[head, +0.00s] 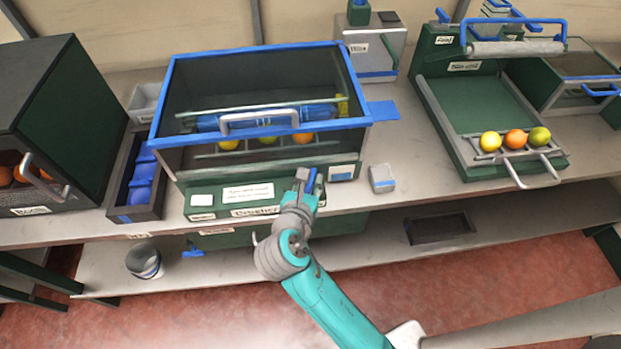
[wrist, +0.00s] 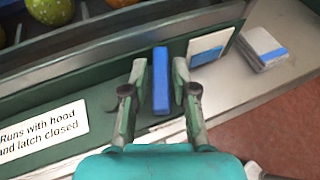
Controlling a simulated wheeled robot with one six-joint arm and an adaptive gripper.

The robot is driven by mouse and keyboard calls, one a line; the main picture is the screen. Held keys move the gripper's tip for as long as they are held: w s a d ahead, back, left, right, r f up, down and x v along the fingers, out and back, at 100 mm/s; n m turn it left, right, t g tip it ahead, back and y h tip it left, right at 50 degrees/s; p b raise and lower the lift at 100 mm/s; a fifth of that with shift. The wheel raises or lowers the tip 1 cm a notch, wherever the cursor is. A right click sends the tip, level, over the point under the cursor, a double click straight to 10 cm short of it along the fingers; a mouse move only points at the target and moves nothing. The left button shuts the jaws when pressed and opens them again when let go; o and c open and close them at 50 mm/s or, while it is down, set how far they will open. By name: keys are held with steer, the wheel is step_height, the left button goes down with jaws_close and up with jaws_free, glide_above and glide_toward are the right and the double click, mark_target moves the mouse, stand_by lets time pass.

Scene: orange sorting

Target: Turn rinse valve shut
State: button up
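A narrow blue handle (wrist: 160,82) stands on the green front panel of the brusher (head: 187,185). No valve label is readable beside it, so I cannot tell whether it is the rinse valve. My gripper (wrist: 160,66) is open, with one finger on each side of the handle and a small gap showing on both sides. In the head view my gripper (head: 309,181) is at the right part of the brusher's front. A small blue fitting (head: 193,252) shows under the bench, left of my arm.
The brusher's hood handle (head: 259,119) is just behind; fruit lies inside. A sign (wrist: 40,137) reads "Runs with hood and latch closed". A small grey-blue block (head: 381,178) sits right of my gripper. A green tray (head: 478,110) with three fruits at its front is farther right.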

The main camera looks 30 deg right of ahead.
steer(key=shift+w+d+f, duration=0.2)
steer(key=shift+w+d, duration=0.1)
steer(key=shift+w, duration=0.05)
jaws_close()
steer(key=shift+m+g+h, duration=0.3)
steer(key=shift+m+g, duration=0.1)
steer(key=m+g+h, duration=0.2)
steer(key=m+g, duration=0.1)
steer(key=shift+a+h, duration=0.1)
steer(key=shift+h, duration=0.2)
steer(key=shift+m+g+h, duration=0.5)
steer(key=shift+m+g, duration=0.85)
steer(key=shift+g, duration=0.05)
steer(key=shift+m+g+h, duration=0.5)
steer(key=shift+m+g, duration=0.85)
steer(key=shift+g, duration=0.05)
